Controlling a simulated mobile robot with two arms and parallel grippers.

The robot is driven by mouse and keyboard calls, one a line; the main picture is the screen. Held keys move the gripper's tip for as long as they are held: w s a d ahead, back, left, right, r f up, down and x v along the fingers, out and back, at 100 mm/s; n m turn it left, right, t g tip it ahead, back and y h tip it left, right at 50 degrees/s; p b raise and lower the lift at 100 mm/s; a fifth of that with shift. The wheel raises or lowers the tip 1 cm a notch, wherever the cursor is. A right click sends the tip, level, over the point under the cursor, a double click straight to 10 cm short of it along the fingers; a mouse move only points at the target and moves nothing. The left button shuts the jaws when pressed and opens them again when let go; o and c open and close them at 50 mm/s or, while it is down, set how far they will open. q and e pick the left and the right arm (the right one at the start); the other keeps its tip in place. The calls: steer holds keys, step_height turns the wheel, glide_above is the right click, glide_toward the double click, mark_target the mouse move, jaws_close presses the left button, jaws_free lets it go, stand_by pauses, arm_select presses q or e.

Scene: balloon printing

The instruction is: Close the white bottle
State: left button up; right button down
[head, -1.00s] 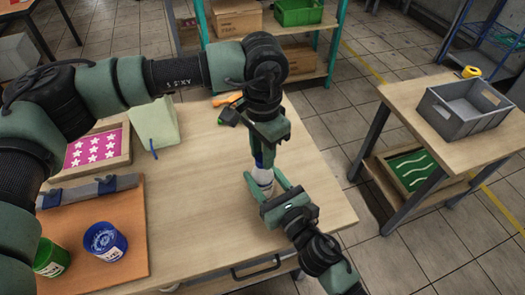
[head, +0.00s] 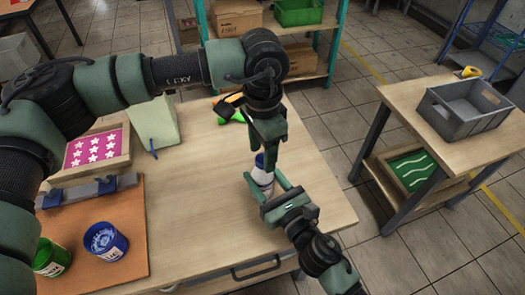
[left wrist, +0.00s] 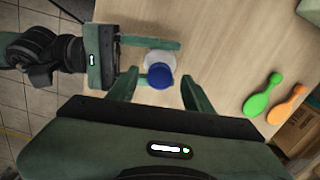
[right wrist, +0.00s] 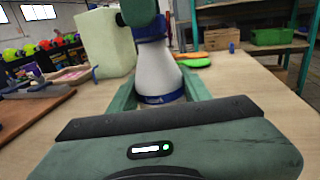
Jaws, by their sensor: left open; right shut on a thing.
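The white bottle (head: 262,177) stands upright near the front right of the wooden table. A blue cap (left wrist: 160,76) sits on its top; I cannot tell how tightly. My right gripper (head: 267,184) is shut on the bottle's body, with its fingers on either side. In the right wrist view the bottle (right wrist: 156,75) rises between the fingers. My left gripper (left wrist: 158,88) is open above the bottle, its fingers pointing down on either side of the cap and apart from it. In the head view the left gripper partly hides the cap.
Green and orange bowling-pin-shaped pieces (left wrist: 262,96) lie on the table behind the bottle. Blue (head: 105,241) and green (head: 50,258) paint pots stand on an orange board at left. A star-patterned frame (head: 97,150) lies behind them. The table's middle is clear.

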arm_select(q)
steer(key=shift+r, duration=1.95)
steer(key=shift+c, duration=0.4)
